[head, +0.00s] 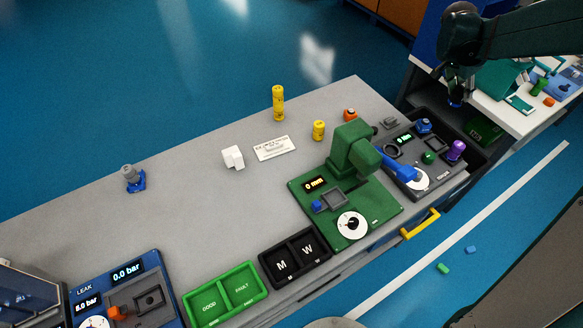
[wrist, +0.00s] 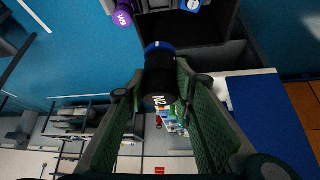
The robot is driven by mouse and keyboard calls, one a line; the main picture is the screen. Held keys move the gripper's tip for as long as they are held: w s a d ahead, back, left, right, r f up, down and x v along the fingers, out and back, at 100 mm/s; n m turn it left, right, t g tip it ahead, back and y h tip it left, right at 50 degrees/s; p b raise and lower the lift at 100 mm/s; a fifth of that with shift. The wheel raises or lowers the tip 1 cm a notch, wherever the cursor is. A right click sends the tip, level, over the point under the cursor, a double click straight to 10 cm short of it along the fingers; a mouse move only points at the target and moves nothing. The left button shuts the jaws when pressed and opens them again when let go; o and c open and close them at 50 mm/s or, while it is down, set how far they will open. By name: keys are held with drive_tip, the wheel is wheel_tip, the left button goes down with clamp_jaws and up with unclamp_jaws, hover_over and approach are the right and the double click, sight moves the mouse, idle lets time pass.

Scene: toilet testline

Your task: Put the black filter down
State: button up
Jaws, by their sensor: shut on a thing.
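The black filter (wrist: 160,78) has a blue band at its far end and a label that seems to read N2. My gripper (wrist: 160,72) is shut on it, with one green finger on each side, in the wrist view. In the head view my gripper (head: 456,92) hangs at the upper right, near the dark open bin (head: 408,102) beyond the table's right end. Only a small blue end (head: 455,104) of the filter shows below the fingers there. The filter is held in the air, and nothing is seen touching it underneath.
A white side table (head: 510,115) stands right of my gripper.

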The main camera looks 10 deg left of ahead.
drive_tip(key=s+a+n+t+p, duration=0.1)
drive_tip(key=s+a, duration=0.2)
drive_tip(key=a, duration=1.1)
drive_tip(key=s+a+n+p, duration=0.1)
drive_tip(key=s+a, duration=0.2)
drive_tip(key=a, duration=1.1)
drive_tip(key=s+a+n+y+p, duration=0.1)
drive_tip(key=s+a, duration=0.7)
drive_tip(key=a, duration=0.3)
drive_tip(key=s+a+n+y+p, duration=0.1)
drive_tip(key=s+a+p, duration=0.1)
drive_tip(key=s+a, duration=0.8)
wheel_tip(320, 180, down, 14)
drive_tip(key=w+a, duration=0.1)
drive_tip(key=a, duration=0.1)
drive_tip(key=shift+w+a+t, duration=0.15)
drive_tip(key=shift+w+t, duration=0.1)
drive_tip(key=shift+t, duration=0.15)
drive_tip(key=shift+f, duration=0.2)
drive_tip(key=shift+f+b, duration=0.4)
drive_tip(key=shift+f, duration=2.45)
drive_tip(key=shift+f, duration=2.05)
